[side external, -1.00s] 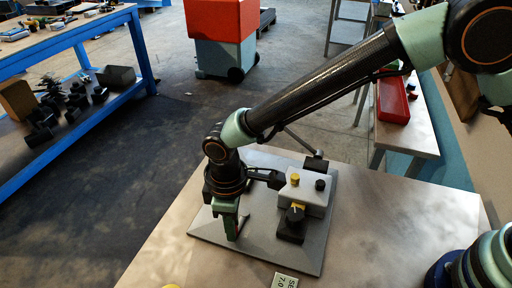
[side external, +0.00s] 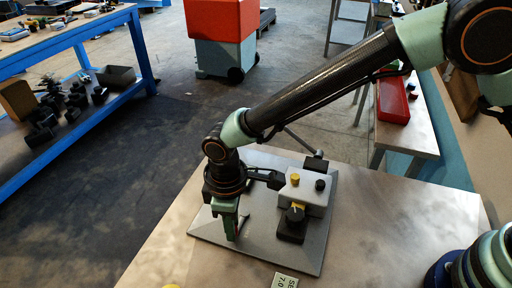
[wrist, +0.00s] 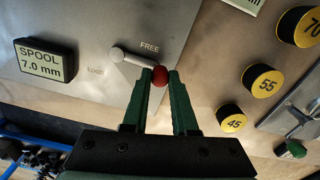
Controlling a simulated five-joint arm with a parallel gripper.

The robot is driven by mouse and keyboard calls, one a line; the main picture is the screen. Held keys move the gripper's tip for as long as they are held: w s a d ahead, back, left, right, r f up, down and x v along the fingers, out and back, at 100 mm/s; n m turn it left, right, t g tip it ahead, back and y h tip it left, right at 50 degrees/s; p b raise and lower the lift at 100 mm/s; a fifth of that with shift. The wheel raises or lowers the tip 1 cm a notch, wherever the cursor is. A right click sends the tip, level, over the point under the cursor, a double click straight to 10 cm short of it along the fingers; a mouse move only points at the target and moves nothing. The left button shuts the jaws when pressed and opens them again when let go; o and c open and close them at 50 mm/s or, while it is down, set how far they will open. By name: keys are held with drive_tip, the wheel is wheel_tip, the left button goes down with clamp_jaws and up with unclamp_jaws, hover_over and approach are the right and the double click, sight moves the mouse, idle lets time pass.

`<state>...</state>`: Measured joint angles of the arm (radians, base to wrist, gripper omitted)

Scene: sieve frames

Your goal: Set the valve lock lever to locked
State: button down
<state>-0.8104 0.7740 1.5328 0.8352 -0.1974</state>
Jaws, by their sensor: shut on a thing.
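The lock lever (wrist: 135,62) shows in the wrist view as a short grey bar running from a round pivot on a grey plate (wrist: 185,22) to a red ball knob (wrist: 159,76). My gripper (wrist: 160,74) has its green fingers closed on the knob from both sides. The word FREE is printed above the bar, and a faint, blurred label lies left of it below the pivot. The lever lies between the two labels, pointing lower right.
A grey block with a yellow and a black knob (side external: 305,190) stands on the plate, right of my gripper. A SPOOL 7.0 mm tag (wrist: 45,62) is at left in the wrist view. Yellow-topped gauges marked 45 (wrist: 231,119), 55 (wrist: 262,81) and 70 (wrist: 301,27) stand at right.

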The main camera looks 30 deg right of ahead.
drive_tip(key=w+m, duration=0.1)
drive_tip(key=a+m, duration=0.1)
drive_tip(key=m, duration=0.1)
drive_tip(key=shift+w+a+m, duration=0.1)
drive_tip(key=shift+w+m, duration=0.2)
drive_tip(key=shift+w, duration=0.05)
drive_tip(key=m, duration=0.1)
drive_tip(key=w+m, duration=0.1)
drive_tip(key=m, duration=0.1)
drive_tip(key=w+m, duration=0.1)
drive_tip(key=shift+w+a, duration=0.2)
drive_tip(key=shift+a, duration=0.05)
drive_tip(key=w+m, duration=0.1)
drive_tip(key=m, duration=0.1)
drive_tip(key=w+m, duration=0.1)
drive_tip(key=m, duration=0.2)
drive_tip(key=shift+w+d, duration=0.2)
drive_tip(key=shift+w+d+m, duration=0.3)
drive_tip(key=shift+w+m, duration=0.15)
drive_tip(key=shift+m, duration=0.55)
drive_tip(key=shift+w+d+m, duration=0.25)
drive_tip(key=shift+w+m, duration=0.2)
drive_tip(key=shift+m, duration=0.55)
drive_tip(key=c, duration=0.7)
unclamp_jaws()
